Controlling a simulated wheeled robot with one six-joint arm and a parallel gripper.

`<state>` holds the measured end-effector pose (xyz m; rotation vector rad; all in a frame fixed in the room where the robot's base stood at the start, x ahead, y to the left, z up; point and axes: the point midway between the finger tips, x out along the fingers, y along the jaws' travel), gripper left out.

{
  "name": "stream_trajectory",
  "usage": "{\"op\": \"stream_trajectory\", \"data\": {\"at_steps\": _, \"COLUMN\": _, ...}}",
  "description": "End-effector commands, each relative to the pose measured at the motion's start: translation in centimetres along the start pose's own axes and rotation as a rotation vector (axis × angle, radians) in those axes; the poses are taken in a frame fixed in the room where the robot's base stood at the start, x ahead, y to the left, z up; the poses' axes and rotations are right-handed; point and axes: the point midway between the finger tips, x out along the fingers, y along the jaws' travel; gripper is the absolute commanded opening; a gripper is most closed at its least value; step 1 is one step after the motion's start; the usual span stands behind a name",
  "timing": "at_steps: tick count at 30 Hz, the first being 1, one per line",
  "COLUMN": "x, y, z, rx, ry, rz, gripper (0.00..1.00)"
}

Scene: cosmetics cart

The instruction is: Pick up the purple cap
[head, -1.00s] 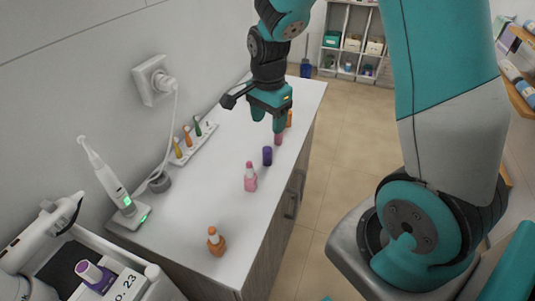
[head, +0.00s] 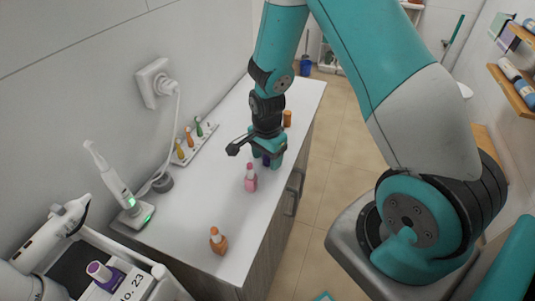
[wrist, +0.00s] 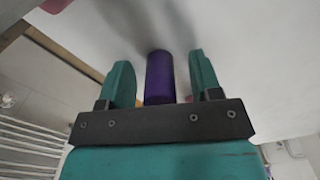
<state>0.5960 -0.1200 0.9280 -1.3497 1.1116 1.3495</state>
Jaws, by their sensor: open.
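The purple cap (head: 266,160) stands on the white counter, mostly hidden behind my gripper in the head view. In the wrist view the purple cap (wrist: 159,78) is a dark purple cylinder between the two teal fingers, with a gap on each side. My gripper (head: 268,160) is open and low over the counter; its fingers also show in the wrist view (wrist: 160,80) on either side of the cap.
A pink bottle (head: 250,178) stands close in front of the gripper, and an orange bottle (head: 218,241) nearer the front edge. An orange cylinder (head: 287,118) is behind. A rack (head: 184,158) with several coloured bottles and a toothbrush (head: 113,180) stand along the wall.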

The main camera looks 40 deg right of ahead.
Motion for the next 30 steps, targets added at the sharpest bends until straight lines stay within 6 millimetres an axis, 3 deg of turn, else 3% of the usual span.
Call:
{"op": "stream_trajectory", "data": {"at_steps": 3, "x": 0.0, "y": 0.0, "z": 0.0, "rx": 0.000, "ry": 0.000, "rz": 0.000, "gripper": 0.58}}
{"op": "stream_trajectory", "data": {"at_steps": 10, "x": 0.0, "y": 0.0, "z": 0.0, "rx": 0.000, "ry": 0.000, "rz": 0.000, "gripper": 0.06}}
{"op": "stream_trajectory", "data": {"at_steps": 23, "x": -0.3, "y": 0.0, "z": 0.0, "rx": 0.000, "ry": 0.000, "rz": 0.000, "gripper": 0.05}}
{"op": "stream_trajectory", "data": {"at_steps": 30, "x": -2.6, "y": -0.1, "z": 0.0, "rx": 0.000, "ry": 0.001, "rz": -0.005, "gripper": 0.05}}
